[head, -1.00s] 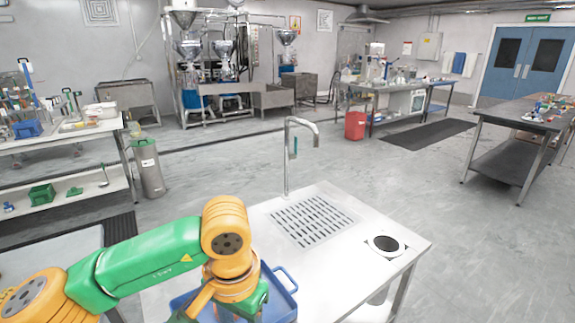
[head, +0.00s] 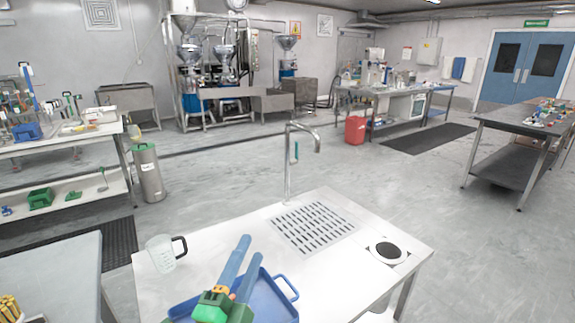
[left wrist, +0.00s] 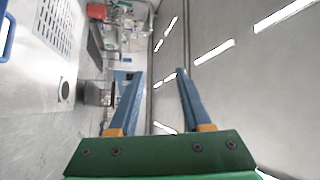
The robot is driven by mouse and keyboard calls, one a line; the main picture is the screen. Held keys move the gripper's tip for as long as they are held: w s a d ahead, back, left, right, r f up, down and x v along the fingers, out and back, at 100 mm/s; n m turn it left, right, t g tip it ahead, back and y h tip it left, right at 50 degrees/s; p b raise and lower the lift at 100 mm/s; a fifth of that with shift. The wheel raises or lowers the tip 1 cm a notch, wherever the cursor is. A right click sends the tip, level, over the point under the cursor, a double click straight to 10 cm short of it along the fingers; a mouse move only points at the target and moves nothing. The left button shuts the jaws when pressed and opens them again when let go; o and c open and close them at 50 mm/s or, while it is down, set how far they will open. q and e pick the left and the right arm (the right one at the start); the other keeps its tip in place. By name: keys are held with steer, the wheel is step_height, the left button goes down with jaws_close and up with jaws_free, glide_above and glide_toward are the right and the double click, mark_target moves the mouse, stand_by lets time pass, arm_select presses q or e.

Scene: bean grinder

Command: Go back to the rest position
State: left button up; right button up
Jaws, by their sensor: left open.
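My left gripper (head: 252,247) is low in the head view, over the blue tray (head: 270,294) on the white sink table (head: 335,268). Its two long blue fingers are apart, pointing up and to the right in the picture, with nothing between them. In the left wrist view the same gripper (left wrist: 160,73) shows its fingers spread and empty, facing out across the room. My right gripper is in neither current view.
A clear jug with a dark handle (head: 163,252) stands at the table's left corner. A tall metal tap (head: 288,165) rises behind the drain grate (head: 312,226). A round dark-centred opening (head: 389,250) is at right. The floor beyond is open.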

arm_select(q)
steer(key=s+a+f+n+g+y, duration=0.2)
steer(key=s+a+f+n+g, duration=0.15)
steer(key=f, duration=0.35)
steer(key=s+a+f+n+g+y, duration=0.1)
steer(key=s+a+f+n+g, duration=0.1)
steer(key=f+n+g, duration=0.3)
steer(key=s+a+f+n+g+y, duration=0.1)
steer(key=s+a+f+n+y, duration=0.1)
steer(key=f, duration=0.6)
steer(key=s+a+f+n+g, duration=0.1)
steer(key=s+f+n+g, duration=0.25)
steer(key=s, duration=0.45)
steer(key=s+a+f+n+g, duration=0.2)
steer(key=s+f+g, duration=0.25)
steer(key=s, duration=0.25)
step_height(320, 180, down, 17)
steer(key=s+p, duration=0.1)
steer(key=s, duration=0.1)
steer(key=s+a+f+g+p, duration=0.1)
steer(key=s+f, duration=0.7)
steer(key=s, duration=0.4)
steer(key=shift+a+f+m, duration=0.2)
steer(key=shift+a+m, duration=0.1)
steer(key=shift+m, duration=0.1)
